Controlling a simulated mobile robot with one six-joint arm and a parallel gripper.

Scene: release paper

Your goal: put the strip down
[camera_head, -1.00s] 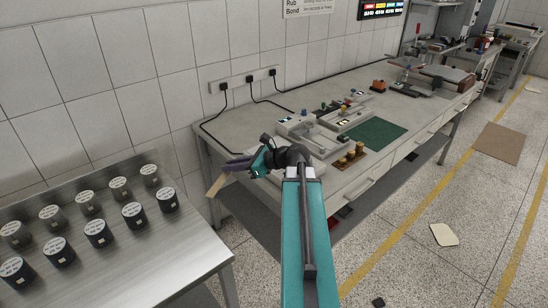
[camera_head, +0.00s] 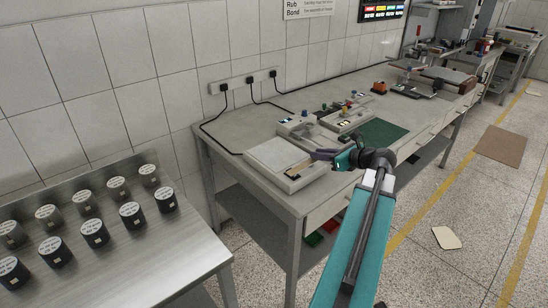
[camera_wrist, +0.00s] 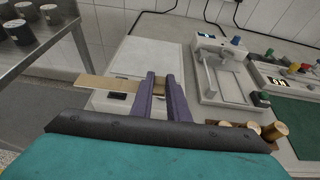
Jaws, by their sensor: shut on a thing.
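The strip (camera_wrist: 101,84) is a narrow tan piece in the wrist view, sticking out to the left from between my purple fingers. My gripper (camera_wrist: 161,84) is shut on its right end, which the fingers partly hide. In the head view my gripper (camera_head: 318,155) is over the right side of a pale flat-topped device (camera_head: 273,152) at the bench's near end. The strip (camera_head: 298,166) shows there as a small tan piece near the device's right edge. I cannot tell whether it touches the device.
A second device with a frame (camera_wrist: 222,75) stands right of my fingers in the wrist view, with brass cylinders (camera_wrist: 248,133) nearer. A green mat (camera_head: 381,133) lies farther along the bench. A metal table (camera_head: 150,250) with several dark cylinders stands at the left.

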